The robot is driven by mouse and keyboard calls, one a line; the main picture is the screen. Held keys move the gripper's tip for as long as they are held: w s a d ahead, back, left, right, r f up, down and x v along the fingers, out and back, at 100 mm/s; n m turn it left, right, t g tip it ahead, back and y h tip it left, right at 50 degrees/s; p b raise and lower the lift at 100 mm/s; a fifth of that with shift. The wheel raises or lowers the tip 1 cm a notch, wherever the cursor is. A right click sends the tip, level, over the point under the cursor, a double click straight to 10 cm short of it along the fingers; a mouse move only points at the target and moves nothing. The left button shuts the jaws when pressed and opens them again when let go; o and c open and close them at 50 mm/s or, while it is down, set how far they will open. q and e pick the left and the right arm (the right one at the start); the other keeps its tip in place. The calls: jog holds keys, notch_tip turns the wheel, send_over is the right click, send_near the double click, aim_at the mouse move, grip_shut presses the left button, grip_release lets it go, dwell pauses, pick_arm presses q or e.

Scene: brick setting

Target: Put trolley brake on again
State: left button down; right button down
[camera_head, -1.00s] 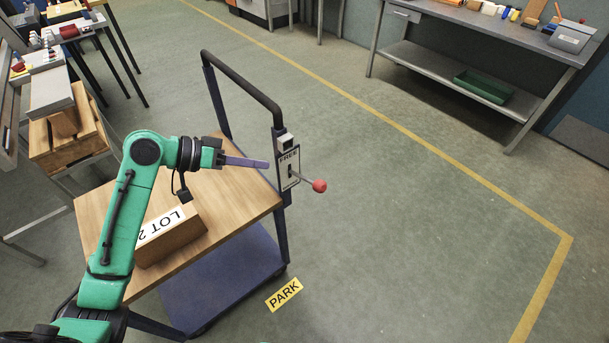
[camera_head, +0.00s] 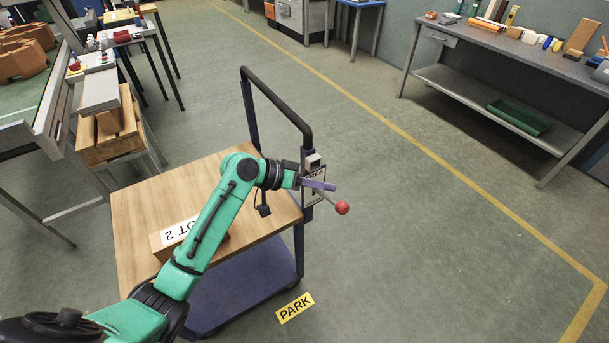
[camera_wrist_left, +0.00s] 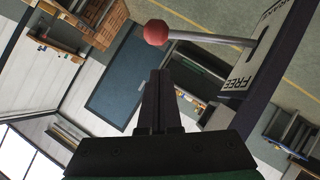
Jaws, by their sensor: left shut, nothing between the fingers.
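The trolley (camera_head: 140,215) has a wooden top, a blue lower shelf and a dark push handle (camera_head: 281,98). On its handle post is a white brake plate (camera_head: 312,195) with a lever that ends in a red knob (camera_head: 342,208). My left gripper (camera_head: 333,187) is shut and empty, in front of the plate and just above the lever. In the left wrist view the red knob (camera_wrist_left: 156,32) and its metal rod lie beyond the shut fingertips (camera_wrist_left: 158,75). The plate (camera_wrist_left: 262,52) shows the word FREE there. I cannot tell whether the fingers touch the lever. My right gripper is not in view.
A box labelled LOT 2 (camera_head: 172,238) sits on the trolley top, partly behind my arm. A yellow PARK sign (camera_head: 295,307) lies on the floor by the trolley. A workbench (camera_head: 500,68) stands at the back right. The floor right of the trolley is clear.

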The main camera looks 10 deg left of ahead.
aim_at(329, 198)
pick_arm(q)
jog(key=f, duration=0.1)
jog(key=s+d+f, duration=0.1)
jog(key=shift+s+d+f, duration=0.1)
jog(key=shift+d+f, duration=0.15)
jog(key=shift+f, duration=0.1)
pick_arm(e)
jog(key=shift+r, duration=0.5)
pick_arm(q)
jog(key=shift+f, duration=0.15)
